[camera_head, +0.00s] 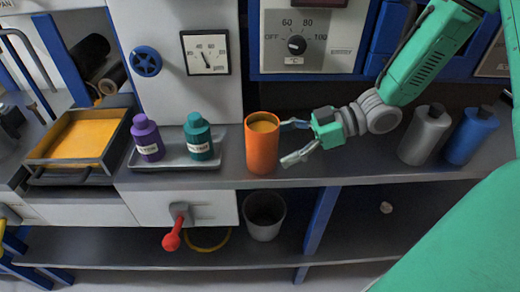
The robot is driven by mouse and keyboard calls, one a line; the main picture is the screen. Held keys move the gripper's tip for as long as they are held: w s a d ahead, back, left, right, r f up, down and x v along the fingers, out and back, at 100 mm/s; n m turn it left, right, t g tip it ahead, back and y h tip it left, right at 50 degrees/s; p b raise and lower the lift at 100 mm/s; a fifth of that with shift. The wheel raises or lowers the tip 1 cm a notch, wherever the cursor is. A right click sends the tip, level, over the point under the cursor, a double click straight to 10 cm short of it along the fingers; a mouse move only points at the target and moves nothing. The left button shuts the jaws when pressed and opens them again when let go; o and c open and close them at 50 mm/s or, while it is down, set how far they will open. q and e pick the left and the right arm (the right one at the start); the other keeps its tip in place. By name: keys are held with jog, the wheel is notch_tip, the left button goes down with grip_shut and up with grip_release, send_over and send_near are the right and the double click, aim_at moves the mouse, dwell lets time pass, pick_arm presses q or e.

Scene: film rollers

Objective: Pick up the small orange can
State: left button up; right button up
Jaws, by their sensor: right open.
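The orange can (262,150) stands upright on the grey shelf, near its front edge, with an orange-yellow top surface visible inside its rim. My right gripper (292,142) comes in from the right, just beside the can. Its fingers are spread open, pointing left toward the can. The upper fingertip is close to the can's right side; I cannot tell if it touches. My left gripper does not show.
A purple bottle (147,138) and a teal bottle (198,137) stand on a tray (172,163) left of the can. A grey bottle (425,135) and a blue bottle (471,136) stand at right. A yellow tray (76,137) is far left. A red-handled lever (172,236) and a bin (264,216) are below.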

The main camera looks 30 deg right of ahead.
aim_at(247, 152)
jog(key=shift+w+a+f, duration=0.1)
jog(key=shift+w+a, duration=0.05)
jog(key=b+x, duration=0.1)
jog(key=x, duration=0.3)
jog(key=shift+w+b, duration=0.3)
jog(key=shift+b, duration=0.05)
jog(key=shift+a+r, duration=0.2)
jog(key=shift+a, duration=0.1)
jog(key=shift+a+r, duration=0.1)
jog(key=shift+a, duration=0.05)
jog(key=c, duration=1.7)
jog(key=shift+o, duration=0.2)
jog(key=shift+d, duration=0.25)
